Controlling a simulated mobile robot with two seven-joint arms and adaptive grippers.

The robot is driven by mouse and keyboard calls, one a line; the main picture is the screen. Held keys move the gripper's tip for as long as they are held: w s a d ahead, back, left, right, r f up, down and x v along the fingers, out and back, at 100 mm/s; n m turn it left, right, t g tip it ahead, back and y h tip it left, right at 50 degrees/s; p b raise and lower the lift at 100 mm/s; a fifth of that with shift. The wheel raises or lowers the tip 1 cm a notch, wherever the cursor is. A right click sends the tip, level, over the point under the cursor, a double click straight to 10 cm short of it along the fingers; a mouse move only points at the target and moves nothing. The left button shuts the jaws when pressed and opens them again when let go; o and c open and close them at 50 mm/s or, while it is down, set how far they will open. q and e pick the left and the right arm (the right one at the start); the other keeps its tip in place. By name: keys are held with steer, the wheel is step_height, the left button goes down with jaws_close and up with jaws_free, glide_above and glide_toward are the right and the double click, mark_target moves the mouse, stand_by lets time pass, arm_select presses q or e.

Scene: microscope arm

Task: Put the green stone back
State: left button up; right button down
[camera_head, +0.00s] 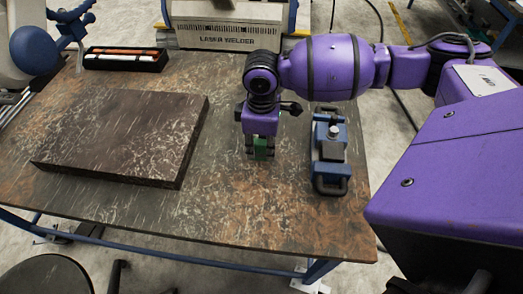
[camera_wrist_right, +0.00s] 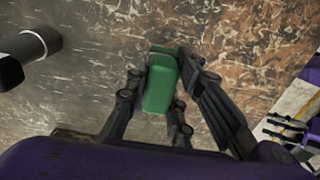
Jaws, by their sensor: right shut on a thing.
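The green stone (camera_head: 260,149) is a small green block between the fingers of my right gripper (camera_head: 257,152), over the dark mottled table. In the right wrist view the green stone (camera_wrist_right: 160,86) sits between the dark fingers of the right gripper (camera_wrist_right: 163,80), which is shut on it. A thin green edge shows just beyond its far end. The fingers hide part of its sides. I cannot tell whether its lower end touches the tabletop. My left gripper is not in view.
A blue clamp-like device (camera_head: 330,150) stands just right of the right gripper. A thick dark slab (camera_head: 125,135) lies on the left of the table (camera_head: 250,215). A black tray (camera_head: 125,59) with white and orange sticks is at the back left. The table's front middle is clear.

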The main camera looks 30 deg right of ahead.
mark_target(262, 143)
steer(key=shift+s+f, duration=0.1)
steer(key=shift+f, duration=1.1)
steer(key=shift+f, duration=0.15)
steer(key=c, duration=1.5)
jaws_free()
steer(key=shift+c, duration=0.2)
step_height(262, 143, up, 12)
steer(key=shift+r+p, duration=0.15)
steer(key=shift+p, duration=0.35)
